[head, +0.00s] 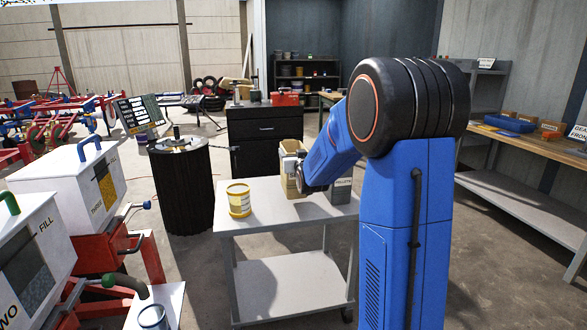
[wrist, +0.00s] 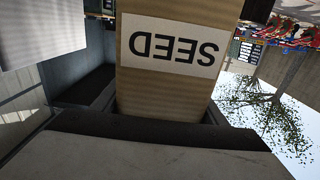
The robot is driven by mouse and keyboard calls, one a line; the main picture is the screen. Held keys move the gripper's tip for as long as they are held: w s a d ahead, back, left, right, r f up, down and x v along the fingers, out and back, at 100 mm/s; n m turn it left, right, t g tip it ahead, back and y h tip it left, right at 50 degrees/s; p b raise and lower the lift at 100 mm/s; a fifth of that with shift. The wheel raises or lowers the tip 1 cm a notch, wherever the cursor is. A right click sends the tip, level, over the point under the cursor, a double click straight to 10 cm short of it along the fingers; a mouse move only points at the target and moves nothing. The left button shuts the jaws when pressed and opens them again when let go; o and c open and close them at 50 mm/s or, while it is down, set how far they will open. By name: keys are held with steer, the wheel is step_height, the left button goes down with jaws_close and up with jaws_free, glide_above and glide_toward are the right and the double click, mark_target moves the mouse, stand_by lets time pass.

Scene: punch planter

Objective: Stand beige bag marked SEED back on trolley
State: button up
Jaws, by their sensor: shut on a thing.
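The beige bag (head: 291,172) stands upright at the trolley (head: 262,217), over the back part of its grey top. My gripper (head: 305,178) is shut on the bag from its right side. In the wrist view the bag (wrist: 165,92) fills the middle, with its white SEED label upside down, and dark gripper parts lie around its lower end in the picture. I cannot tell whether the bag's base rests on the trolley top or hangs just above it.
A grey PELLETS container (head: 342,190) stands to the right, partly hidden by my arm. The front middle of the trolley top is clear. White hoppers (head: 78,185) on red frames stand at left.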

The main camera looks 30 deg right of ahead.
steer(key=shift+f, duration=2.25)
steer(key=o, duration=2.1)
steer(key=shift+f, duration=0.15)
steer(key=s+a+f+n+g+y, duration=0.1)
steer(key=s+a+g, duration=0.3)
steer(key=s, duration=1.3)
steer(key=s+a+f+n+g+y, duration=0.1)
steer(key=s+a+f+g+y, duration=0.1)
steer(key=s+a, duration=0.9)
steer(key=s+a+f+n+g+y, duration=0.1)
steer(key=s+a+g, duration=0.5)
steer(key=s, duration=1.8)
steer(key=shift+s+a+f+g+y, duration=0.15)
steer(key=shift+a+f+y, duration=0.15)
steer(key=shift+f, duration=0.35)
steer(key=shift+s+a+f+g+y, duration=0.1)
steer(key=shift+a+f+g+y, duration=0.2)
steer(key=shift+f, duration=0.35)
